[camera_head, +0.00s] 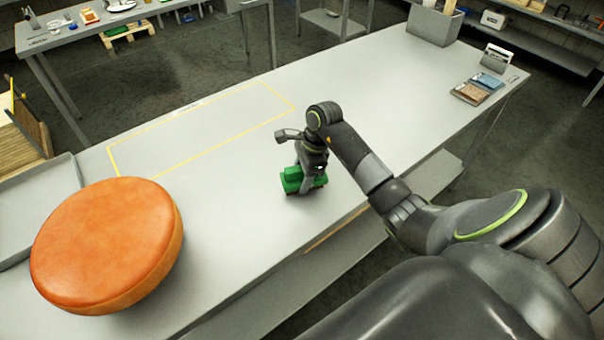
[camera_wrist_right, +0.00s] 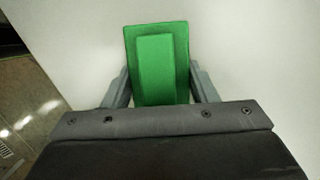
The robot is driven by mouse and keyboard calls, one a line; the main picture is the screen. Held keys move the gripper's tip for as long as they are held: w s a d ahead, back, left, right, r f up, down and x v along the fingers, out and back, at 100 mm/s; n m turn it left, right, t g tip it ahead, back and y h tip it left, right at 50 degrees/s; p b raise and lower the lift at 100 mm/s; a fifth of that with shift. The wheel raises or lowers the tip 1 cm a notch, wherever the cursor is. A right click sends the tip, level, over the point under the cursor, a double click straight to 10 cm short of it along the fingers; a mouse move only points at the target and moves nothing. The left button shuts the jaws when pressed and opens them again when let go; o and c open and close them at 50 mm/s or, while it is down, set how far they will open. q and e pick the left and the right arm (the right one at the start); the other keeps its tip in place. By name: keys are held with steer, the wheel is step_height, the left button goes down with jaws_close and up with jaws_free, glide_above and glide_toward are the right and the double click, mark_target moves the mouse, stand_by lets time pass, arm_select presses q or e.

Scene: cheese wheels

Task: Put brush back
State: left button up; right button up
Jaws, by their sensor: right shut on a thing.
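A green brush (camera_head: 293,178) is at the near side of the grey table, to the right of the yellow outline. It also shows in the right wrist view (camera_wrist_right: 157,60), between the two fingers. My right gripper (camera_head: 308,183) is shut on the brush from above. The brush is at or just above the tabletop; I cannot tell whether it touches. Its bristles are mostly hidden. My left gripper is not in view.
A large orange cheese wheel (camera_head: 105,240) lies at the left of the table (camera_head: 385,75). A yellow outline (camera_head: 200,142) marks an empty area. A grey bin (camera_head: 433,24), small packs (camera_head: 470,94) and a card holder (camera_head: 496,57) stand at the far right end. The table's middle is clear.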

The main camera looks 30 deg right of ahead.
steer(key=shift+f, duration=0.1)
steer(key=o, duration=0.9)
steer(key=shift+o, duration=0.2)
steer(key=shift+d+r, duration=0.15)
steer(key=shift+r, duration=0.25)
steer(key=b+v, duration=0.3)
steer(key=v, duration=0.7)
steer(key=shift+r, duration=0.4)
steer(key=shift+s+d+r, duration=0.1)
steer(key=shift+r, duration=0.25)
